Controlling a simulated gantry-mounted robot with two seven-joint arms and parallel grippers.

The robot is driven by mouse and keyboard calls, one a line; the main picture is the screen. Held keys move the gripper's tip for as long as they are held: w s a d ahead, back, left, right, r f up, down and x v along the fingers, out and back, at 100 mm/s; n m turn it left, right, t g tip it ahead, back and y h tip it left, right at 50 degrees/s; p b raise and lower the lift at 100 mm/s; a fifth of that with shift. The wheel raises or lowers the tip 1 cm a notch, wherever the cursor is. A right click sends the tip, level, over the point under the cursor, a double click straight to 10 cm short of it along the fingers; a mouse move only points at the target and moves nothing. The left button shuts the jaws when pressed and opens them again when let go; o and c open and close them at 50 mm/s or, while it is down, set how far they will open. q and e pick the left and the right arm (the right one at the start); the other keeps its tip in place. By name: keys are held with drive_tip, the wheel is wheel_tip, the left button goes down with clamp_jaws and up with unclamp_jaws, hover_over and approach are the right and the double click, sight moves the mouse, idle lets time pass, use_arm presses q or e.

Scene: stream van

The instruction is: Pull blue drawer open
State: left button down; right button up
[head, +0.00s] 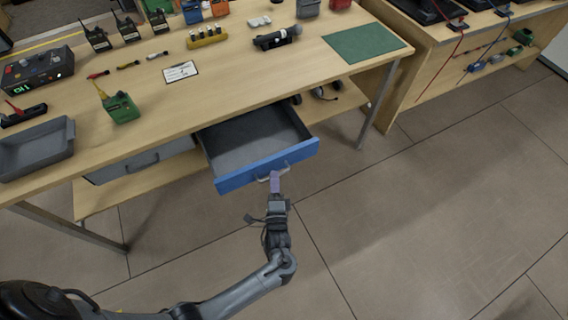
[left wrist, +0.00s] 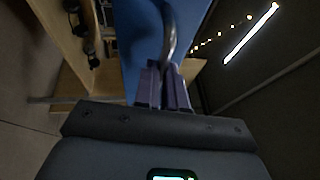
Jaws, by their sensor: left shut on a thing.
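The blue drawer (head: 270,165) is pulled out from under the wooden workbench, and its grey inside looks empty. Its metal handle (head: 288,169) is on the middle of the blue front. My left gripper (head: 275,178) is at the handle, in front of the drawer, and is shut on it. In the left wrist view the fingers (left wrist: 163,85) close around the curved handle (left wrist: 169,40), with the blue drawer front (left wrist: 137,45) behind. My right gripper is not in view.
A closed grey drawer (head: 140,162) is left of the blue one. The bench top (head: 235,70) holds radios, a grey tray (head: 38,150), a green device (head: 120,107) and a green mat (head: 365,42). The floor (head: 420,200) in front is clear.

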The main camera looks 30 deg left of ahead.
use_arm(q)
drive_tip(key=shift+s+d, duration=0.25)
drive_tip(key=shift+d, duration=0.15)
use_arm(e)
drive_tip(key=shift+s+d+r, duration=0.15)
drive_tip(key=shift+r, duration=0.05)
use_arm(q)
drive_tip(key=c, duration=1.2)
unclamp_jaws()
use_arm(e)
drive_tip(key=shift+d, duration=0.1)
use_arm(q)
drive_tip(key=shift+s, duration=0.1)
